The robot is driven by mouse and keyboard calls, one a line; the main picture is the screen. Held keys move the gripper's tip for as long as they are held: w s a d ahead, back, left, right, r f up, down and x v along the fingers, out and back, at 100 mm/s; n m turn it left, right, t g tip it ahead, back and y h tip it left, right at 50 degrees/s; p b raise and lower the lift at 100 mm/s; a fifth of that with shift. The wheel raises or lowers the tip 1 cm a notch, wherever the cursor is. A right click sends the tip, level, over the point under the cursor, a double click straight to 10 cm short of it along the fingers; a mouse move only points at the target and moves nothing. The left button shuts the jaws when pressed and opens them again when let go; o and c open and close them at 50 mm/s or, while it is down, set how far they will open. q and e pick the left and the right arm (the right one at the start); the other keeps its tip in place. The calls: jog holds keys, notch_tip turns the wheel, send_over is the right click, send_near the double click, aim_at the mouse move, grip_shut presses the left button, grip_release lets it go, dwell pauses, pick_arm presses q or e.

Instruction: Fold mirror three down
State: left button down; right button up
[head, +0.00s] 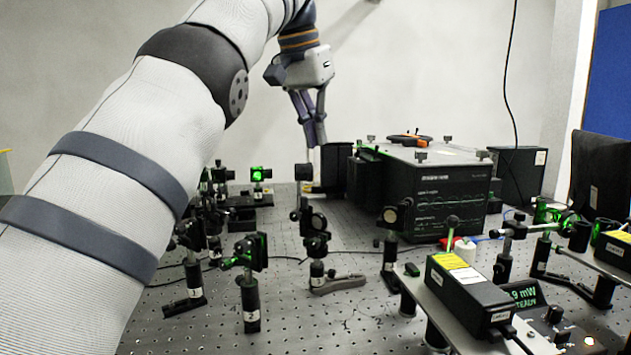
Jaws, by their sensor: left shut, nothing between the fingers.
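Several black post-mounted optics stand on the perforated bench (365,320). One mount (250,262) stands upright near the front left, with a green glint and a small white label on its post. Another mount (315,240) with a round optic stands in the middle on a grey clamp foot. A third (193,245) stands at left, partly beside my arm. My left gripper (314,143) is shut and empty, pointing down above the back of the bench, beside the large black box. My right gripper is out of view.
A large black instrument box (420,190) with a grey top fills the back centre-right. At front right are a black laser box (468,290), a green-lit display (525,297) and more mounts. A cable hangs at the back. The front-centre bench is fairly open.

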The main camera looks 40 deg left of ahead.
pick_arm(q)
jog(key=p, duration=0.2)
send_over(313, 223)
jog(key=w, duration=0.1)
jog(key=shift+f, duration=4.65)
jog(key=shift+w+a+f, duration=0.1)
jog(key=shift+w+a, duration=0.2)
jog(key=shift+a, duration=0.1)
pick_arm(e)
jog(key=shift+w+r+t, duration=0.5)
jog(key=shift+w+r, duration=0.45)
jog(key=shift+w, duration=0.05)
pick_arm(q)
jog(key=shift+b, duration=0.3)
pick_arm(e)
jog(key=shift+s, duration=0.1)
